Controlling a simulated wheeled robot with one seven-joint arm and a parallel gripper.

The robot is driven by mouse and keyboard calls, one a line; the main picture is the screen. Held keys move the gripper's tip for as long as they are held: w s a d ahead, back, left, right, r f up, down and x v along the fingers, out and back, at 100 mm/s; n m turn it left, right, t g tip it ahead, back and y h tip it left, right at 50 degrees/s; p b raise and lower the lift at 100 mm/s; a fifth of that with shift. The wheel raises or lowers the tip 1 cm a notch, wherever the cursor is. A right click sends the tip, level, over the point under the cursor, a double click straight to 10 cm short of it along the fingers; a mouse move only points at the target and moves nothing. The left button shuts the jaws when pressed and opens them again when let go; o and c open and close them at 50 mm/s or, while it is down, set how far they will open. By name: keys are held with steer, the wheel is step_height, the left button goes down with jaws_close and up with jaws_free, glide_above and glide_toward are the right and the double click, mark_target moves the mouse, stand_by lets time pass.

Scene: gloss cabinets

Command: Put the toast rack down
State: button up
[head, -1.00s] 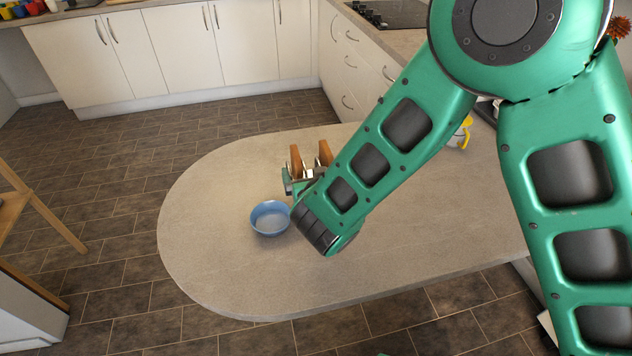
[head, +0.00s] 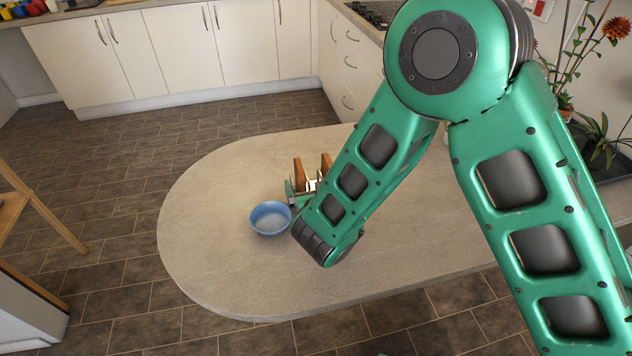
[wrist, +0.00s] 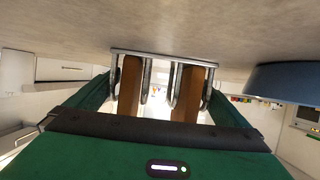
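The toast rack (head: 312,185) is a small shiny metal rack with two brown toast slices standing in it. It is at the middle of the rounded counter, behind my wrist, which partly hides it. My gripper (head: 302,194) has its green fingers on either side of the rack and looks shut on it. In the wrist view the rack (wrist: 165,53) fills the space between the fingers, upside down in the picture, with its flat base close to the counter top. I cannot tell whether the base touches the counter.
A blue bowl (head: 270,231) stands on the counter (head: 225,270) just left of my gripper; it also shows in the wrist view (wrist: 290,84). The counter's left end and front are clear. White cabinets (head: 175,60) and a hob (head: 371,14) are behind. Potted plants (head: 590,130) stand at right.

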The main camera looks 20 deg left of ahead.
steer(key=shift+r, duration=0.15)
steer(key=shift+s+d+r, duration=0.1)
steer(key=shift+s+d, duration=0.05)
steer(key=shift+s, duration=0.05)
steer(key=v, duration=1.1)
steer(key=shift+s+r, duration=0.1)
steer(key=shift+s, duration=0.15)
steer(key=shift+d, duration=0.1)
